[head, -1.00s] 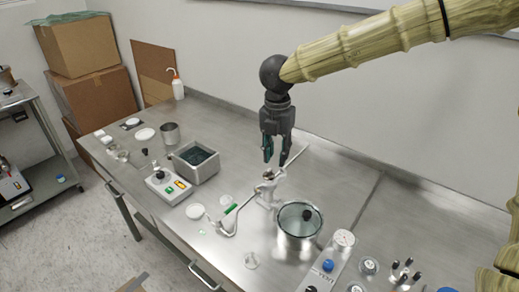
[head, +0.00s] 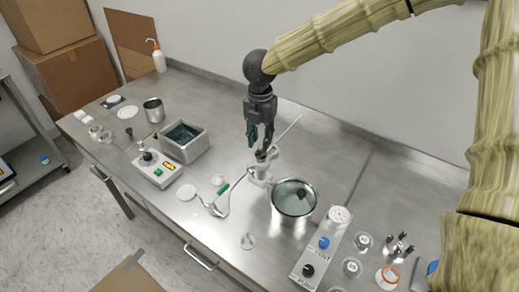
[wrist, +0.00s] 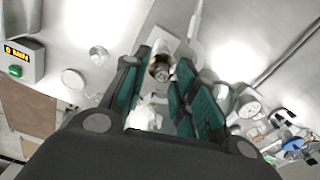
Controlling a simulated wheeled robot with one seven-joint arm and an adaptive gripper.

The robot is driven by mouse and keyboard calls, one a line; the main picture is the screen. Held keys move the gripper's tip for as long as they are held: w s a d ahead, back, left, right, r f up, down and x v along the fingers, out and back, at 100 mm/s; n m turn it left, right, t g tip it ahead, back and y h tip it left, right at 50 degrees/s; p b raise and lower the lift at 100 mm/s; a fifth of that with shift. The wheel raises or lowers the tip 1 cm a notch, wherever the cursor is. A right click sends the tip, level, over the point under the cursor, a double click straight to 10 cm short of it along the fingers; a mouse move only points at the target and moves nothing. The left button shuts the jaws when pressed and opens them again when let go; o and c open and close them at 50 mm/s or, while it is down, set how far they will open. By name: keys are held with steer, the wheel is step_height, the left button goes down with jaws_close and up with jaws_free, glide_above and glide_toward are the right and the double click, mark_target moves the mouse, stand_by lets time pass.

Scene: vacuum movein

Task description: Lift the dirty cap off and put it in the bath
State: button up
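The dirty cap (head: 261,155) is a small brownish piece on top of a pale upright fitting (head: 260,174) on the steel bench. In the wrist view the cap (wrist: 160,71) shows as a round, stained metal end between my green finger pads. My gripper (head: 259,146) points down over the fitting. It is open, with its fingers (wrist: 164,62) on either side of the cap and a gap still visible. I cannot tell whether one pad touches it. The bath (head: 202,146) is a grey rectangular tank with dark liquid, to the left of the fitting.
A control box (head: 157,170) with an orange display stands in front of the bath. Another control box (head: 320,250) and small parts lie front right.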

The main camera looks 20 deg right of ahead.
mark_target(261, 147)
steer(key=shift+s+f+p, duration=0.4)
steer(key=shift+s+f, duration=0.4)
steer(key=shift+f, duration=0.3)
steer(key=shift+w+f, duration=0.4)
steer(key=shift+w, duration=0.05)
steer(key=shift+s+r, duration=0.15)
steer(key=shift+r, duration=0.05)
steer(key=c, duration=0.3)
jaws_close()
